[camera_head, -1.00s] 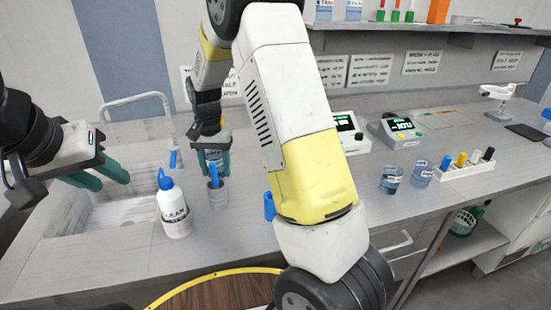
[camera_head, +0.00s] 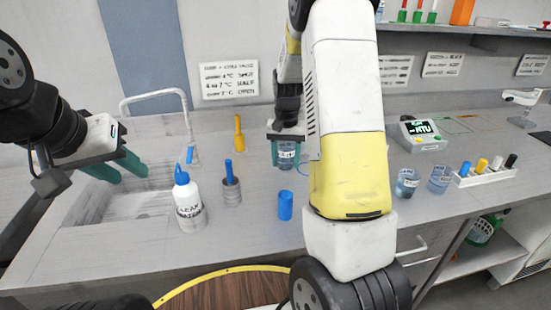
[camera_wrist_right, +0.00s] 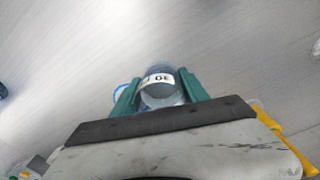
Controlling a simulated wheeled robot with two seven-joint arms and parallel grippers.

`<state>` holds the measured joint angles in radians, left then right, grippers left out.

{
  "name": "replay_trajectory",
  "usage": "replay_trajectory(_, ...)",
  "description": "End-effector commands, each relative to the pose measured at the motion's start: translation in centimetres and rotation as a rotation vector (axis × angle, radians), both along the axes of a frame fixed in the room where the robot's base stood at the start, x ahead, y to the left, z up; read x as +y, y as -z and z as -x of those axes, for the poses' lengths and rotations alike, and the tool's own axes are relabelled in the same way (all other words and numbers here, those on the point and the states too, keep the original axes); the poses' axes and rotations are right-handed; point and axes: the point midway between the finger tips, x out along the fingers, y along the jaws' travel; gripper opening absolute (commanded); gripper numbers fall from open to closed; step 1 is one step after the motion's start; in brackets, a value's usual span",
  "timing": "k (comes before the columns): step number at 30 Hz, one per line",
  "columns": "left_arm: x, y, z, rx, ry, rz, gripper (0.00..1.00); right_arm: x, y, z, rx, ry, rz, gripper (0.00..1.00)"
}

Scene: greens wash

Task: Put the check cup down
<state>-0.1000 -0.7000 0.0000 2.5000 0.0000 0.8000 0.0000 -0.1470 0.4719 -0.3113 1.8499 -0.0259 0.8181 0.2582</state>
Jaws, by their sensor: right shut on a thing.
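The check cup, a clear labelled cup (camera_head: 287,160) with bluish contents, is between the teal fingers of my right gripper (camera_head: 287,148), which is shut on it. In the right wrist view the cup (camera_wrist_right: 161,90) sits between both fingers (camera_wrist_right: 160,92), its label facing the camera. In the head view the cup is above the bench behind the blue cylinder; I cannot tell whether its base touches the bench. My left gripper (camera_head: 117,168) is open and empty over the sink.
A white wash bottle (camera_head: 189,203), a grey ribbed holder with a blue-handled tool (camera_head: 231,188) and a blue cylinder (camera_head: 285,206) stand on the bench (camera_head: 255,232). Two labelled cups (camera_head: 407,184) (camera_head: 439,180) and a white rack (camera_head: 486,175) stand at the right. My right arm hides the middle.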

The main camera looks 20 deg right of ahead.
Motion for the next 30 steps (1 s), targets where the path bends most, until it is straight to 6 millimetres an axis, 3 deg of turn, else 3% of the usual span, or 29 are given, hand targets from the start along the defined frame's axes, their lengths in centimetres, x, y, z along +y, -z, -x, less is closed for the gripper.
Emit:
replay_trajectory(3,0.0,0.0,0.0,0.0,0.0,0.0,0.36,-1.0,0.1,0.1,0.0,0.001,0.0,0.06)
replay_trajectory(12,0.0,0.0,0.0,0.0,0.0,0.0,0.36,-0.9,3.4,0.1,0.0,0.001,0.001,0.06)
replay_trajectory(23,0.0,0.0,0.0,0.0,0.0,0.0,0.36,-0.8,3.8,0.0,0.0,0.0,0.0,0.06)
replay_trajectory(24,0.0,0.0,0.0,0.0,0.0,0.0,0.36,-0.8,3.8,0.0,-0.001,0.0,0.0,0.56)
replay_trajectory(27,0.0,0.0,0.0,0.0,0.0,0.0,0.36,-0.8,3.8,0.0,-0.001,0.0,0.0,0.73)
replay_trajectory(30,0.0,0.0,0.0,0.0,0.0,0.0,0.36,-0.8,3.8,0.0,-0.001,0.0,0.0,0.73)
